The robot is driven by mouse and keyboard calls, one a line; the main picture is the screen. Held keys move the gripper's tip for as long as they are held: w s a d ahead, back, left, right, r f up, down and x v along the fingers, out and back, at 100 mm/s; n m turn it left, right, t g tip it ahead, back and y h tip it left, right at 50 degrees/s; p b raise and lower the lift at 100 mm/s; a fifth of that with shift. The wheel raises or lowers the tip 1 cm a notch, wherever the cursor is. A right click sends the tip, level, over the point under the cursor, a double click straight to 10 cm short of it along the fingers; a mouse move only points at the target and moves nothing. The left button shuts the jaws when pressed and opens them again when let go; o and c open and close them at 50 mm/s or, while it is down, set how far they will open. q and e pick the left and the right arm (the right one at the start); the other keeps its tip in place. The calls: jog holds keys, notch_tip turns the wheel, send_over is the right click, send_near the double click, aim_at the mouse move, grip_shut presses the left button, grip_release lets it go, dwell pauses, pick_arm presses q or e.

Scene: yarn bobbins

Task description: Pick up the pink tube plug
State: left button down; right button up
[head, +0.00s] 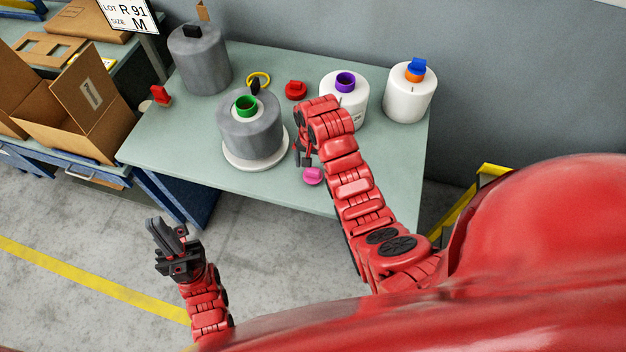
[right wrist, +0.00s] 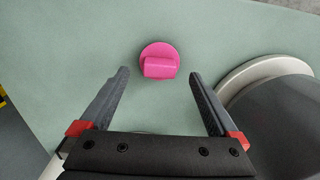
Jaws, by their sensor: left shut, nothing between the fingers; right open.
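The pink tube plug (head: 313,176) lies near the front edge of the green table, just in front of my right gripper (head: 306,158) in the head view. In the right wrist view the plug (right wrist: 160,62) shows a round base with a raised grip bar. It lies a little beyond the fingertips, about centred between them. My right gripper (right wrist: 160,82) is open and empty, with a finger to each side. My left gripper (head: 158,227) is shut and empty, away from the table over the floor at the lower left.
A grey bobbin (head: 250,136) with a green tube stands on a white disc (head: 257,163) left of my right gripper. Cardboard boxes (head: 75,110) are at the left.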

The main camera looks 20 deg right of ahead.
aim_at(313, 170)
jog(key=shift+f+b, duration=0.4)
jog(key=shift+f, duration=0.3)
jog(key=shift+f+p, duration=0.25)
jog(key=shift+p, duration=0.05)
notch_tip(313, 170, down, 3)
jog(key=shift+s+r+p, duration=0.1)
jog(key=shift+s+p, duration=0.05)
jog(key=shift+p, duration=0.75)
jog(key=shift+f, duration=0.35)
jog(key=c, duration=1.2)
jog(key=shift+o, duration=0.2)
